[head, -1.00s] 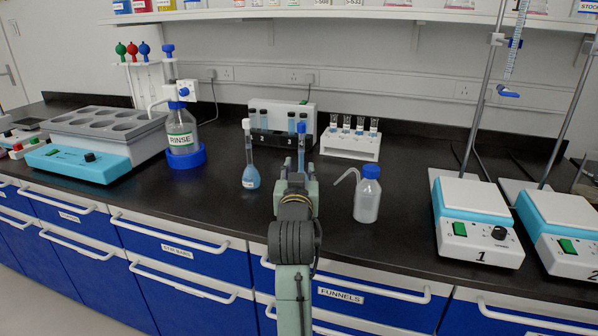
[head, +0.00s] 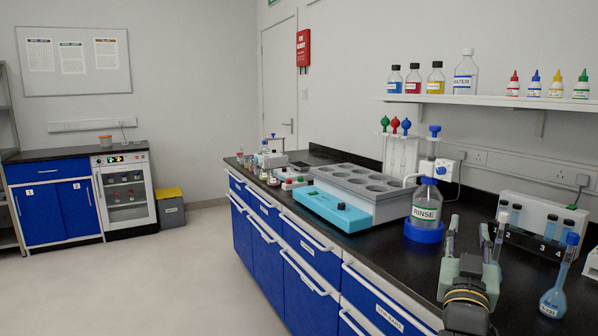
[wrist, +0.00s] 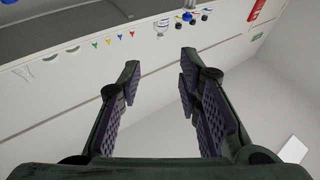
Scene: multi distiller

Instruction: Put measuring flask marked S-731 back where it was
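A long-necked measuring flask (head: 553,300) with blue liquid and a blue stopper stands on the black bench at the lower right of the head view. Its small label is too small to read surely. My gripper (head: 472,238) is left of the flask and apart from it, fingers pointing up. In the wrist view my gripper (wrist: 160,88) has its fingers wide apart, with nothing between them.
The RINSE bottle (head: 426,205) in its blue holder stands behind my gripper. A numbered white rack (head: 535,222) is behind the flask. A turquoise water bath (head: 340,211) is further left. The floor (head: 165,275) left of the bench is open.

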